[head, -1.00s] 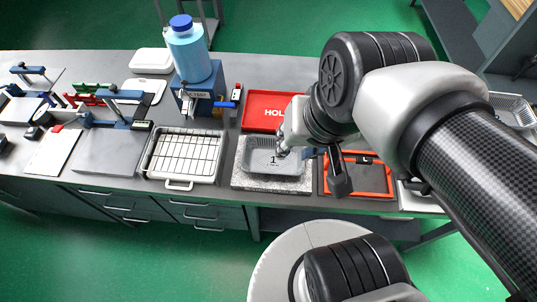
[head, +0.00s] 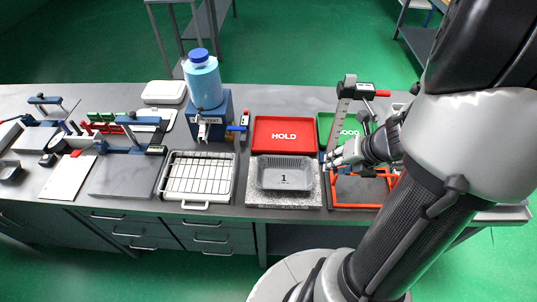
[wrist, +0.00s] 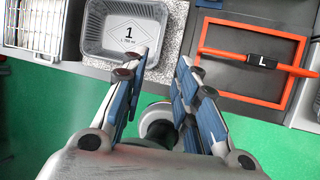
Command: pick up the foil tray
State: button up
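The foil tray (head: 284,186) is a grey rectangular tray marked "1". It sits upright on a speckled granite slab (head: 286,202) in the head view, fully visible there. In the wrist view the tray (wrist: 92,42) is at the upper left, its lower right corner partly behind my left finger. My gripper (head: 328,163) is just right of the tray in the head view, over the slab's right edge. In the wrist view my gripper (wrist: 160,62) has its fingers apart with nothing between them. Whether a finger touches the tray cannot be told.
An orange frame (head: 362,208) marked "L" in the wrist view lies right of the slab. A red HOLD tray (head: 284,134) and a green tray (head: 325,124) are behind. A wire-rack tray (head: 200,178) stands left. An upright gauge (head: 343,110) stands behind my gripper.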

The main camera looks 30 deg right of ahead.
jog(key=b, duration=0.7)
send_near(312, 175)
jog(key=x, duration=0.5)
jog(key=b+x, duration=0.3)
jog(key=x, duration=0.2)
jog(key=shift+f, duration=0.15)
jog(key=shift+c, duration=0.3)
grip_shut()
